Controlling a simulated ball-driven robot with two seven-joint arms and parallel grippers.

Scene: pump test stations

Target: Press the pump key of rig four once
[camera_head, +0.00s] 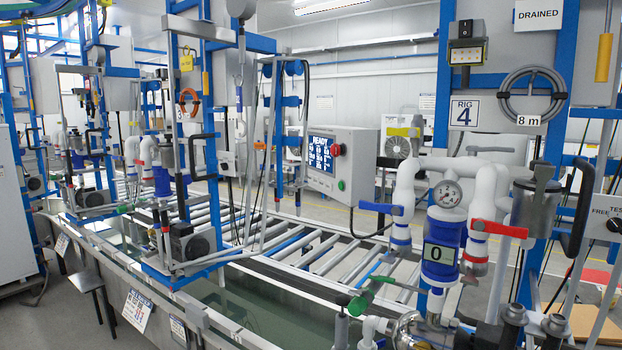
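The rig four sign (464,112) hangs on a blue frame at the right. Below it stands rig four's white pipework (402,190) with a round pressure gauge (447,194) and a blue cylinder (440,250) labelled 0. A grey control box (358,170) stands to the left of this pipework. Neither of my grippers shows in this view.
Blue and red valve levers (500,229) stick out from the pipework. A switch box (606,218) marked FREE and TEST sits at the right edge.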

